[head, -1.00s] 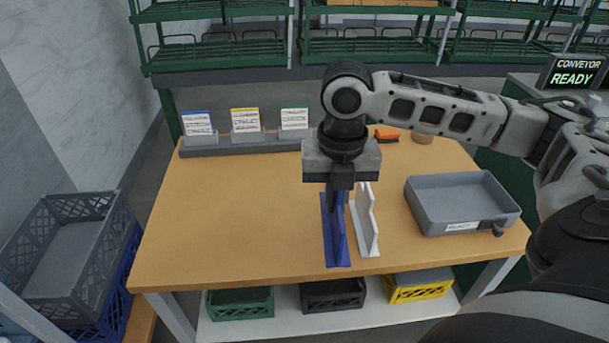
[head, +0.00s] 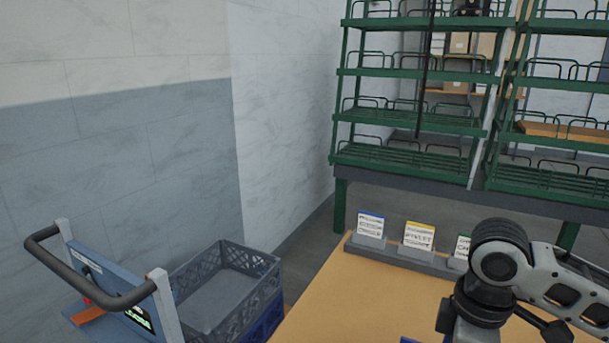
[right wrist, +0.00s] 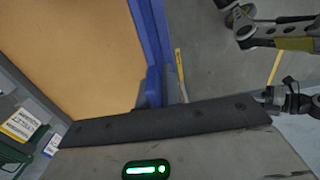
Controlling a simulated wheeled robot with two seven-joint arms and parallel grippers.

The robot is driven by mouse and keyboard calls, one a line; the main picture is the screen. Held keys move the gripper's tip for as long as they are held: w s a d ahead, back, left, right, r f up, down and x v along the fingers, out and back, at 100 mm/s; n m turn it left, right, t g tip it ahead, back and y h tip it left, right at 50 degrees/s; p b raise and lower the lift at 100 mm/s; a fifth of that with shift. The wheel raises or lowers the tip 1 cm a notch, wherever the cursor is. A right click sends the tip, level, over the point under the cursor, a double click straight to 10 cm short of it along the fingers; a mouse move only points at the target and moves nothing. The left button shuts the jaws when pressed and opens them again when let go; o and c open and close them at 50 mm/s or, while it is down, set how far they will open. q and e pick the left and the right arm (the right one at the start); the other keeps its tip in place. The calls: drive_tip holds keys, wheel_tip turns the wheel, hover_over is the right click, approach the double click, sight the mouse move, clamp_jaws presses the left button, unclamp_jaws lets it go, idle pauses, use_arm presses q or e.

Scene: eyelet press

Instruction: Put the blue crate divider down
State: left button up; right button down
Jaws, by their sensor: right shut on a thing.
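The blue crate divider (right wrist: 152,45) runs up from the middle of the right wrist view, with tan tabletop on its left and grey floor on its right. A small bit of blue, probably the divider, shows at the bottom edge of the head view. My right gripper (right wrist: 158,100) is shut on the divider; its fingers are mostly hidden. I cannot tell whether the divider touches the table. In the head view the right arm comes in at the lower right, its fingertips below the frame. My left gripper is not clearly seen.
The wooden table (head: 340,300) has a clear left part and labelled cards in a grey holder (head: 400,256) at its back. A grey crate (head: 190,290) stacked on a blue crate (head: 268,318) stands left, beside a blue cart (head: 110,290). Green shelving (head: 410,155) stands behind.

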drive_tip(key=a+m, duration=0.1)
drive_tip(key=m, duration=0.1)
drive_tip(key=a+m, duration=0.1)
drive_tip(key=m, duration=0.1)
drive_tip(key=w+a+m, duration=0.1)
drive_tip(key=m, duration=0.1)
drive_tip(key=shift+m, duration=0.4)
drive_tip(key=m, duration=0.1)
drive_tip(key=a+m, duration=0.1)
drive_tip(key=m, duration=0.1)
drive_tip(key=a+m, duration=0.1)
drive_tip(key=shift+w+a+m, duration=0.1)
drive_tip(key=shift+w+m, duration=0.15)
drive_tip(key=shift+m, duration=0.15)
drive_tip(key=shift+w, duration=0.1)
drive_tip(key=shift+f, duration=0.1)
